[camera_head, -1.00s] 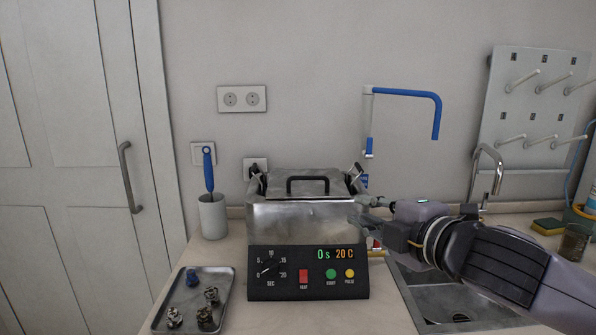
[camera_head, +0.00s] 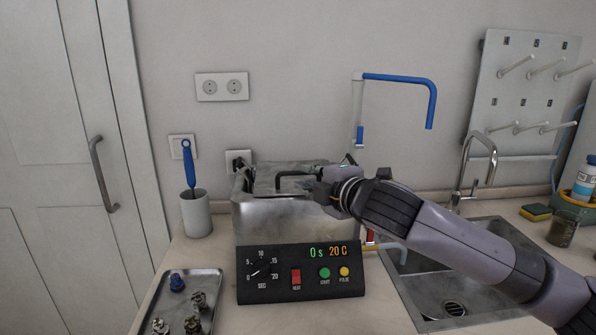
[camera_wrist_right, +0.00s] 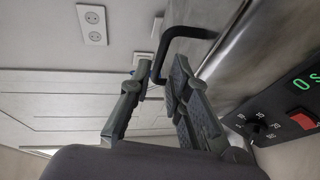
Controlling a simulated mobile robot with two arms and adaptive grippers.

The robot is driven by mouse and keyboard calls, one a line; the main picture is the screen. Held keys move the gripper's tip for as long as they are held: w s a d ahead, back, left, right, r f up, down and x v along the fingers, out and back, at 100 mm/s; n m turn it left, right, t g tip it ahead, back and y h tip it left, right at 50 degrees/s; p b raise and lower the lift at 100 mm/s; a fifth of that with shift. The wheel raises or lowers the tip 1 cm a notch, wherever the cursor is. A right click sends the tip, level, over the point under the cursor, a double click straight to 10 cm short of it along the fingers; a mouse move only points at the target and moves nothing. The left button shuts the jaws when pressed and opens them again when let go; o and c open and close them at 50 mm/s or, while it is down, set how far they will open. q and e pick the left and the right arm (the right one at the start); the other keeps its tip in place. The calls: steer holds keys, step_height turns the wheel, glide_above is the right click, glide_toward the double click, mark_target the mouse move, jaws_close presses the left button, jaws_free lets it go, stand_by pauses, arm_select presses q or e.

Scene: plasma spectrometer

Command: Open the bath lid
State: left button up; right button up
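The bath (camera_head: 275,217) is a metal box on the counter with a control panel in front. Its metal lid (camera_head: 264,182) lies on top and looks closed. The lid's black handle (camera_head: 283,177) is partly hidden by my right gripper (camera_head: 322,190), which is over the right side of the bath. In the right wrist view, the bent black handle (camera_wrist_right: 188,32) reaches down between the fingertips of my right gripper (camera_wrist_right: 161,72). The fingers are apart; I cannot tell whether either touches the handle. My left gripper is not in view.
The control panel (camera_head: 302,271) reads 0 s and 20 C. A cup with a blue-handled brush (camera_head: 195,213) stands left of the bath, and a tray (camera_head: 207,281) with small parts lies front left. A sink (camera_head: 425,293) and tap (camera_head: 478,150) are at right.

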mark_target(300, 174)
steer(key=shift+x, duration=2.55)
jaws_close()
